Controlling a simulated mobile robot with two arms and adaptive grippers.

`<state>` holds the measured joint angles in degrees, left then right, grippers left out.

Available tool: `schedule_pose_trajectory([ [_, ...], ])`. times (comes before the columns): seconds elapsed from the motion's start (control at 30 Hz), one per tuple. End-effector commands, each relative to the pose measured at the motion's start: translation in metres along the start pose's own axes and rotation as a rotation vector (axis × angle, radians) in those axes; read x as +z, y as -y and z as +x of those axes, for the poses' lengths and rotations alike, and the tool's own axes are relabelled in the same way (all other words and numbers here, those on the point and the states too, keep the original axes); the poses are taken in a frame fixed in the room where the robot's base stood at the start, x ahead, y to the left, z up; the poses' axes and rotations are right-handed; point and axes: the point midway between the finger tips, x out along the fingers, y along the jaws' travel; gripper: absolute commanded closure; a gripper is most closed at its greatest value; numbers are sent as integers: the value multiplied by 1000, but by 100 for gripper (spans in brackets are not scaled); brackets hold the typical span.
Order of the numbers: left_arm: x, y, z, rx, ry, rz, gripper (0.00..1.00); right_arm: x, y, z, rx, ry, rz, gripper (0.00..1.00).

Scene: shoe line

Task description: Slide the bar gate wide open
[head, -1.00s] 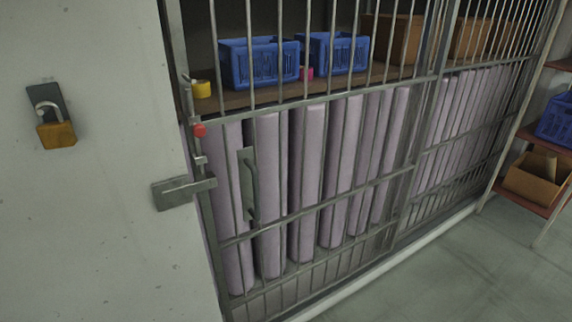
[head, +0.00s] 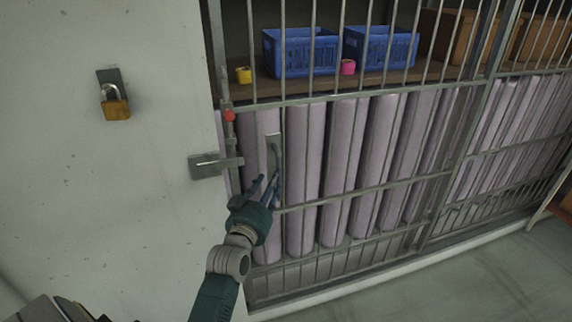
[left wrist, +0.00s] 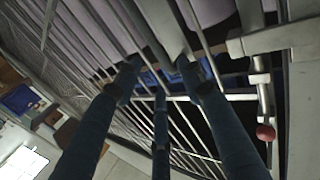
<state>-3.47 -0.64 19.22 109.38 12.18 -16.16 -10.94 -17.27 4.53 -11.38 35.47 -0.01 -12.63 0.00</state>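The bar gate (head: 365,98) stands shut across a storage bay, its left edge at the wall. Its handle (head: 280,165) is a dark upright grip on a grey plate near that edge. A bolt with a red knob (head: 229,115) runs along the edge, above a latch bracket (head: 205,166); the knob also shows in the left wrist view (left wrist: 266,132). My left gripper (head: 267,186) is at the handle's lower part, fingers pointing up. In the left wrist view its fingers (left wrist: 158,82) are spread apart; whether they touch the handle is unclear. My right gripper is not in view.
A padlock (head: 115,106) hangs on the wall (head: 130,200) at left. Behind the bars are upright pale purple rolls (head: 343,165) and a shelf with blue crates (head: 300,52) and yellow and pink tape rolls. The floor (head: 470,270) at lower right is clear.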

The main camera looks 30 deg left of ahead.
Motion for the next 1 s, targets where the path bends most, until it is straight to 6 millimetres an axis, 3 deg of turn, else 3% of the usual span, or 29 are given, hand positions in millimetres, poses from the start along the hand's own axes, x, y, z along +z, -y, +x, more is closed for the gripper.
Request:
schedule_pose_trajectory([
  [0.3,-2,-1,62,1,-1,0,60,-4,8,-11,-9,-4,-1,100],
  [0.5,-1,-1,86,1,-1,0,60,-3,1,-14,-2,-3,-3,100],
  [0.9,0,-1,94,1,1,0,60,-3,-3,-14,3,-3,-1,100],
  [0.93,0,-1,94,1,1,0,62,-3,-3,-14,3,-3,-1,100],
  [1.0,0,-1,94,1,1,0,76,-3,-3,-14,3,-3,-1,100],
])
